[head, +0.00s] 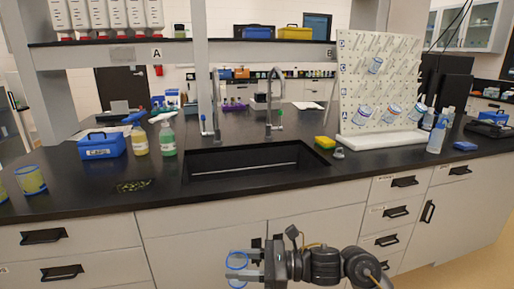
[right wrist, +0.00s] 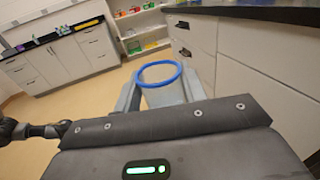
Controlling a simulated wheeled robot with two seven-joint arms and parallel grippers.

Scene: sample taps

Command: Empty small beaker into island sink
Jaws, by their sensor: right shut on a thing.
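The small beaker (head: 237,261) is clear with a blue rim. My right gripper (head: 248,267) is shut on it, low in front of the island cabinets and below the counter edge. In the right wrist view the beaker (right wrist: 160,76) sits between the two fingers of the gripper (right wrist: 160,98), with its open blue rim in sight. I cannot tell what is inside it. The island sink (head: 215,160) is a black rectangular basin in the counter, with taps (head: 275,100) behind it. My left gripper is not in view.
A drying rack (head: 375,75) stands right of the sink, with a yellow sponge (head: 325,142) near the sink's corner. Spray bottles (head: 167,138) and a blue box (head: 100,147) stand left of it. The counter's front strip is mostly clear.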

